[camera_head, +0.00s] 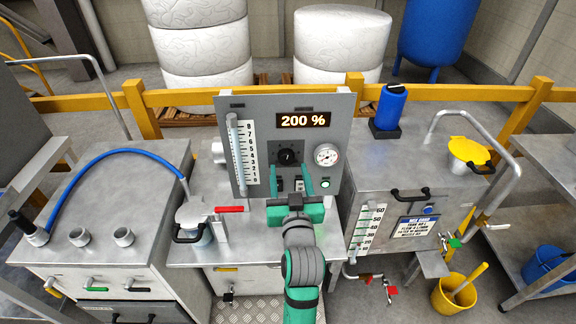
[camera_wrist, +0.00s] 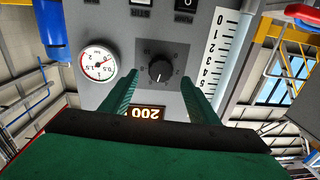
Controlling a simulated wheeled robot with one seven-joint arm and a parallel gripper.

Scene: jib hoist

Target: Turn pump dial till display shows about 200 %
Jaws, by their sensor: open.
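The display (camera_head: 303,120) on the grey panel (camera_head: 328,107) reads 200 %. It also shows upside down in the wrist view (camera_wrist: 147,112), partly hidden behind my gripper. The black pump dial (camera_head: 287,156) sits below the display. In the wrist view the dial (camera_wrist: 159,71) has a white pointer line and a scale around it. My gripper (camera_head: 291,180) is open and empty in front of the panel, just below the dial. In the wrist view its green fingers (camera_wrist: 160,88) stand apart on either side of the dial, with no contact visible.
A round gauge (camera_head: 327,155) is right of the dial and a vertical scale tube (camera_head: 240,150) is left of it. Switches (camera_head: 290,184) sit below the dial. A red-handled valve (camera_head: 229,209) stands at left on the bench. A steel tank (camera_head: 400,185) stands at right.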

